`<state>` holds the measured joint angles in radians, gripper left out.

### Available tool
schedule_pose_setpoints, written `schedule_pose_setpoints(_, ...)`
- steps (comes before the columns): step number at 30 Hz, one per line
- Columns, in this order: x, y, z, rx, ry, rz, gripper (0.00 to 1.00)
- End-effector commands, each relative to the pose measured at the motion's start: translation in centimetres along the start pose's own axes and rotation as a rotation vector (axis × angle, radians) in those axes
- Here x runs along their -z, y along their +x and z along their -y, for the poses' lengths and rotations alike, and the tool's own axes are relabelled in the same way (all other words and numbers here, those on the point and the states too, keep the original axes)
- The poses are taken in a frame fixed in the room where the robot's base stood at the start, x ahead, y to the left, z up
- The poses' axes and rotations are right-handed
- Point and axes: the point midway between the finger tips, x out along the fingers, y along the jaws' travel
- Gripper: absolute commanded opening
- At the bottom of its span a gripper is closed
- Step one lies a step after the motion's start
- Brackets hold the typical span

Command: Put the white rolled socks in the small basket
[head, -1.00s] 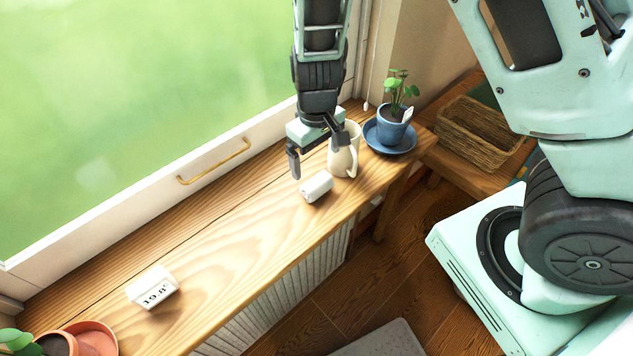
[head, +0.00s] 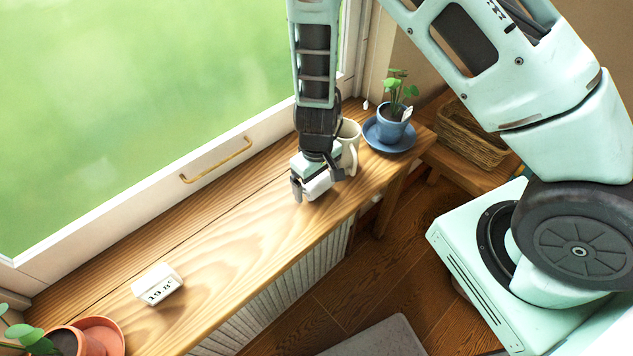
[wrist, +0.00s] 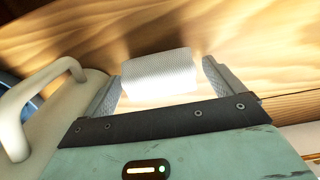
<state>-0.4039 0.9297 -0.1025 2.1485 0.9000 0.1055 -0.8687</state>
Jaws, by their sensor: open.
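The white rolled socks (head: 318,186) lie on the wooden windowsill shelf, mostly covered by my gripper in the head view. My gripper (head: 317,193) is lowered over them, open. In the wrist view the socks (wrist: 157,74) sit between the two fingertips of my gripper (wrist: 160,84), with a gap showing on each side. The small woven basket (head: 472,135) stands on a low wooden bench at the right, beyond the shelf's end. The bottom of its inside is partly hidden.
A cream mug (head: 350,146) stands right beside my gripper; its handle (wrist: 28,100) shows at the left of the wrist view. A blue potted plant (head: 391,128) on a saucer stands between mug and basket. A white display block (head: 157,284) and terracotta pot (head: 75,340) are at left.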

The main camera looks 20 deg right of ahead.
Motion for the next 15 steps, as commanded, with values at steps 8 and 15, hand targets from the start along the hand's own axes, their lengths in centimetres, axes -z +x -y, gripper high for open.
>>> schedule_pose_setpoints(8,0.0,-0.02,0.0,0.0,0.0,0.0,0.46)
schedule_pose_setpoints(15,0.0,-0.05,-0.01,0.0,-0.001,0.0,0.42)
